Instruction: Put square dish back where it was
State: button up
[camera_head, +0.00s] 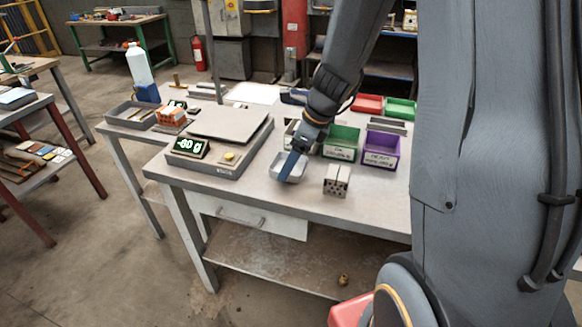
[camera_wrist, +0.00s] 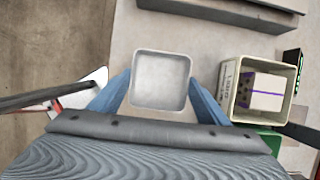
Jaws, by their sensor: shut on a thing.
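The square dish (camera_wrist: 161,82) is a small, shallow, light grey dish with rounded corners, and it looks empty. My gripper (camera_wrist: 160,76) is shut on it, with one blue finger at its left side and one at its right side. In the head view the dish (camera_head: 289,172) is at the bench top, right of the scale (camera_head: 225,150), partly hidden by my gripper (camera_head: 291,163). I cannot tell whether it touches the bench. The scale's plate (camera_head: 230,123) is bare, and its green display (camera_head: 188,147) shows a negative reading, seemingly -80 g.
A hollow brick (camera_head: 337,181) stands on the bench just right of the dish. A green bin (camera_head: 342,142) and a purple bin (camera_head: 381,149) stand behind it. A cream bin (camera_wrist: 228,92) holds a pale block with a purple line (camera_wrist: 264,92). The bench's front strip is clear.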

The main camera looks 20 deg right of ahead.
jog(key=shift+f, duration=1.15)
jog(key=shift+f, duration=0.15)
jog(key=o, duration=1.1)
jog(key=shift+c, duration=0.2)
